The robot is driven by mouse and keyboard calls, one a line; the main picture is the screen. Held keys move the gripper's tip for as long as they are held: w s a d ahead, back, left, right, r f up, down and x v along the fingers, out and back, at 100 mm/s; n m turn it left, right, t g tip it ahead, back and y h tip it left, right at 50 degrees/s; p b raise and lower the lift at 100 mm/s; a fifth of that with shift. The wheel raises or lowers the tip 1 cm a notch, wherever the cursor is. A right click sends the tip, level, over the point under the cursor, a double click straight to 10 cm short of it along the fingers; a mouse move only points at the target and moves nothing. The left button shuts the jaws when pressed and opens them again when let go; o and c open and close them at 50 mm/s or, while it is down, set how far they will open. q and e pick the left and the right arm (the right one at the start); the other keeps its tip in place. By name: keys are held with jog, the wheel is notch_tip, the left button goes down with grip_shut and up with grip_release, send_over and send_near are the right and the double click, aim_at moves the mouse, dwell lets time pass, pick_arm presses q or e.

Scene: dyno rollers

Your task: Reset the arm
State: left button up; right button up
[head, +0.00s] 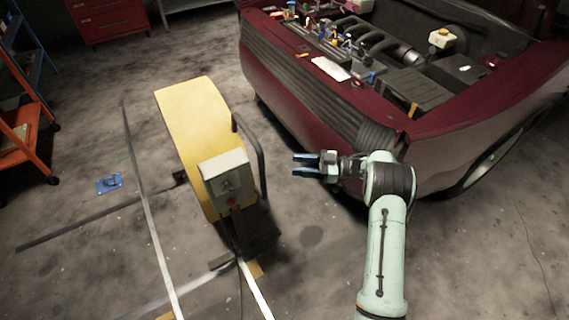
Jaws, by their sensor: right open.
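My right arm (384,240) comes in from the bottom right, pale green with a dark joint band. It is bent at that joint and its hand points left. My right gripper (299,164) is open and empty, with two dark fingers apart. It is in front of the car's grille, between the car and the yellow machine. My left arm and gripper are not in view.
A dark red car (437,137) with its engine bay open stands at the upper right. A yellow curved machine (190,130) with a grey control box (226,172) and a dark handle stands left of my gripper. An orange cart (22,128) and red cabinet (108,20) are further left.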

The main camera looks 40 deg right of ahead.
jog(key=shift+v, duration=0.8)
jog(key=shift+a+f, duration=0.1)
